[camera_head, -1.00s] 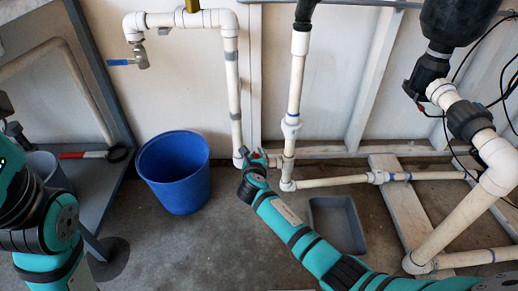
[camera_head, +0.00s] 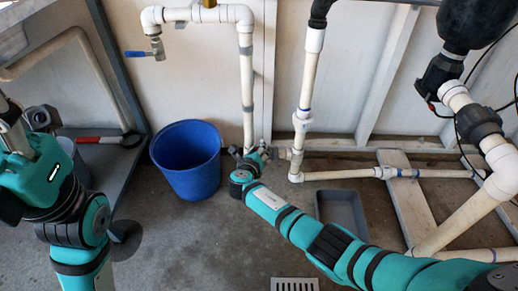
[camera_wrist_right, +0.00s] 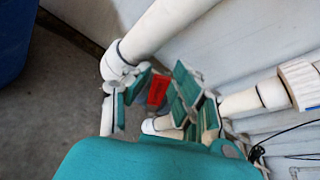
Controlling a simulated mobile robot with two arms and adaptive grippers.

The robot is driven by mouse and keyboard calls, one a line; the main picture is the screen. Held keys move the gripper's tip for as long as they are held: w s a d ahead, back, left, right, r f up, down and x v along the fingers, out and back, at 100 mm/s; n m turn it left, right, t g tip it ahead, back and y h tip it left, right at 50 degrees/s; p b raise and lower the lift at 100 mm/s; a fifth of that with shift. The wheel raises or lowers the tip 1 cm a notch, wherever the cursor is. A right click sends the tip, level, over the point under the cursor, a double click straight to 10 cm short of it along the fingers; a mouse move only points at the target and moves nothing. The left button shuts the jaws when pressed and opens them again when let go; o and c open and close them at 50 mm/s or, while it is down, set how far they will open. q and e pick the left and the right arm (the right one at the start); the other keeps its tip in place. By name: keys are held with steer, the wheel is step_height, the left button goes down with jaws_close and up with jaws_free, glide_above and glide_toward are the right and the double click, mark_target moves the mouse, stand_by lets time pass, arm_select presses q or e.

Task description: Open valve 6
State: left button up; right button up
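The valve with a red handle (camera_wrist_right: 159,89) is on the low white pipework, and the handle lies between my right gripper's fingers in the right wrist view. My right gripper (camera_wrist_right: 155,92) has its teal-padded fingers apart, one on each side of the handle; firm contact is not visible. In the head view, my right gripper (camera_head: 251,153) is at the foot of the vertical white pipe (camera_head: 247,85) and largely hides the valve. My left gripper (camera_head: 25,125) is raised at the left edge, partly cut off; its fingers are unclear. No valve number is readable.
A blue bucket (camera_head: 186,165) stands just left of my right gripper. A grey tray (camera_head: 342,215) lies on the floor beyond my right forearm. A blue-handled valve (camera_head: 140,54) is at upper left. White pipes and a pale wooden frame (camera_head: 408,200) fill the right side.

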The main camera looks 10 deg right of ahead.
steer(key=shift+o, duration=0.6)
steer(key=shift+d, duration=0.1)
steer(key=v, duration=0.8)
steer(key=shift+c, duration=0.3)
